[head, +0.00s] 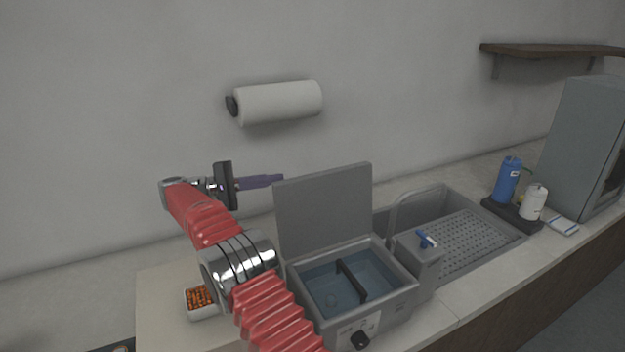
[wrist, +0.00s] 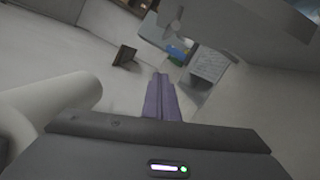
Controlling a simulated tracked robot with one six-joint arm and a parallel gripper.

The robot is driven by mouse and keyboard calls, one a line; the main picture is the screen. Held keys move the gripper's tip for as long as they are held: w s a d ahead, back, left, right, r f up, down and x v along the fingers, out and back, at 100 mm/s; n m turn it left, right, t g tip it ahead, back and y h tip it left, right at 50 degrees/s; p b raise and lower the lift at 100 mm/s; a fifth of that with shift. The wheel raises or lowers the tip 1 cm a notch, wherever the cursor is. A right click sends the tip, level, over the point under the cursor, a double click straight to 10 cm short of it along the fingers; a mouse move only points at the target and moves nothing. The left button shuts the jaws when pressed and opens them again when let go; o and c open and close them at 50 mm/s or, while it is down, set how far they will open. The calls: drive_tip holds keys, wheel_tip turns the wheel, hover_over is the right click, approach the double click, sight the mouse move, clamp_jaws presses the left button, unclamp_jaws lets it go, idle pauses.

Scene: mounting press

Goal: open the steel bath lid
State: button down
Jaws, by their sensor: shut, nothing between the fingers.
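The steel bath (head: 352,292) stands on the counter in the head view, with water inside and a dark bar across its opening. Its grey lid (head: 325,212) stands upright at the back edge, so the bath is open. My gripper (head: 280,180) is above and to the left of the lid, pointing right, apart from it by the look of the head view. Its purple fingers are together with nothing between them; they also show in the wrist view (wrist: 161,98). In the wrist view a large grey slab at the upper right may be the lid; I cannot tell.
A paper towel roll (head: 279,102) is on the wall above my gripper. A sink (head: 470,240) lies right of the bath, with a blue bottle (head: 507,180) and a white bottle (head: 533,203) beyond. A small bowl of orange-brown pieces (head: 201,300) sits left of the bath.

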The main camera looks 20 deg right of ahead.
drive_tip(key=shift+w+d+f+g, duration=0.1)
drive_tip(key=shift+f+g, duration=0.3)
drive_tip(key=shift+f, duration=0.3)
drive_tip(key=shift+d, duration=0.15)
drive_tip(key=s+d+r, duration=0.2)
drive_tip(key=s+d, duration=0.3)
drive_tip(key=d, duration=0.4)
drive_tip(key=shift+s+d+r, duration=0.15)
drive_tip(key=shift+s+d, duration=0.1)
drive_tip(key=shift+s, duration=0.15)
